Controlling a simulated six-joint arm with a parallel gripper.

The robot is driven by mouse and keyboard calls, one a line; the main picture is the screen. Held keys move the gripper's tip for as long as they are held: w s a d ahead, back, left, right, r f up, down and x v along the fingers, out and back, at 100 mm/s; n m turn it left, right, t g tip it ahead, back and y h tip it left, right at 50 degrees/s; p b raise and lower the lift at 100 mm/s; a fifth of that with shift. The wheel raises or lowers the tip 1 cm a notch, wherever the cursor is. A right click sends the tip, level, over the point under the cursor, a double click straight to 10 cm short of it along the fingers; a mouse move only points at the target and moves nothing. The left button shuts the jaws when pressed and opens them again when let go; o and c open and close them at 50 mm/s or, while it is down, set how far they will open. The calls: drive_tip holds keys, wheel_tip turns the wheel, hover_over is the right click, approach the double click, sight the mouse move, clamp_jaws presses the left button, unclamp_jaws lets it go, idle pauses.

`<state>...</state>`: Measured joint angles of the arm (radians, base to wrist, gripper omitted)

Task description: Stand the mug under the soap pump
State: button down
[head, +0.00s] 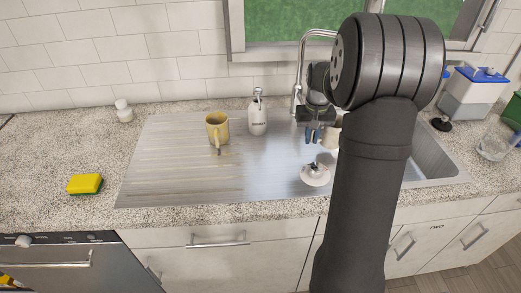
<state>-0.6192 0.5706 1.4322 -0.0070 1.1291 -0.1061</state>
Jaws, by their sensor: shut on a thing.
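A yellow mug (213,122) stands upright on the ribbed drainboard left of the sink, its handle toward the front. The soap pump (257,119), a white bottle with a metal pump head, stands just right of it at the back; the two are slightly apart. My gripper (313,134), with blue fingertips, points down over the sink, right of the soap pump. It is shut on a cream-coloured thing (330,137), mostly hidden by my arm; I cannot tell what it is. The grip itself is hard to see.
A metal tap (299,72) rises behind my gripper. A white round item (315,176) lies in front of it. A yellow-green sponge (85,184) and small white jar (124,111) lie left. A blue-topped container (473,94) and clear glass (493,147) stand right. The front drainboard is clear.

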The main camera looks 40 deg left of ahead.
drive_tip(key=s+a+r+n, duration=0.2)
drive_tip(key=s+a+n, duration=0.5)
drive_tip(key=s+a, duration=0.75)
drive_tip(key=shift+s+d+f, duration=0.1)
drive_tip(key=shift+s+f, duration=0.05)
drive_tip(key=shift+f, duration=0.75)
drive_tip(key=shift+s+d+f, duration=0.1)
drive_tip(key=shift+s+f, duration=0.05)
drive_tip(key=shift+f, duration=0.8)
drive_tip(key=shift+s+f, duration=0.15)
drive_tip(key=shift+f, duration=0.75)
drive_tip(key=shift+f, duration=0.15)
drive_tip(key=c, duration=1.5)
unclamp_jaws()
